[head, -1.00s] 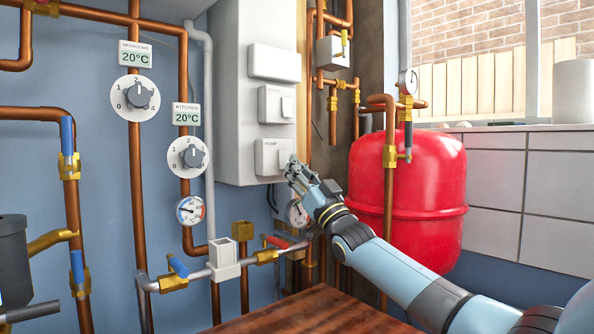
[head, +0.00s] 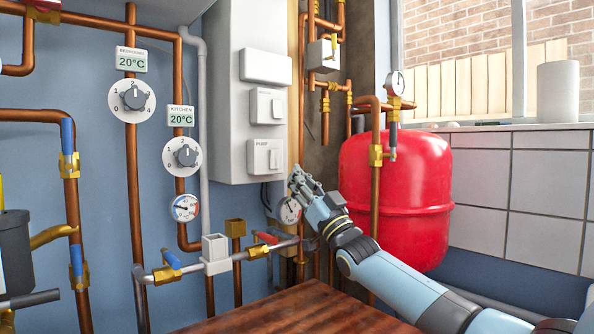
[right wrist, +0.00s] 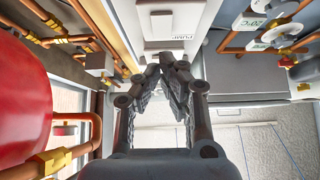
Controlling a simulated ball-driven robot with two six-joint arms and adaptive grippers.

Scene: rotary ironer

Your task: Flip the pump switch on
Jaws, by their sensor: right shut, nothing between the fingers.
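The white pump switch (head: 264,156), labelled PUMP, is the lowest of the plates on the white boiler-side panel in the head view. Its rocker is on the plate's right part; I cannot tell its position. The switch also shows at the top of the right wrist view (right wrist: 180,22), with its label upside down. My right gripper (head: 294,172) is shut and empty, just right of and below the switch in the head view, with a visible gap. In the right wrist view its closed fingertips (right wrist: 174,60) point toward the switch.
A similar switch (head: 266,106) and a blank plate (head: 265,67) sit above. A gauge (head: 288,211) hangs beside my right gripper. Copper pipes (head: 299,90) run right of the panel, and a red tank (head: 400,195) stands further right. A wooden top (head: 290,308) is below.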

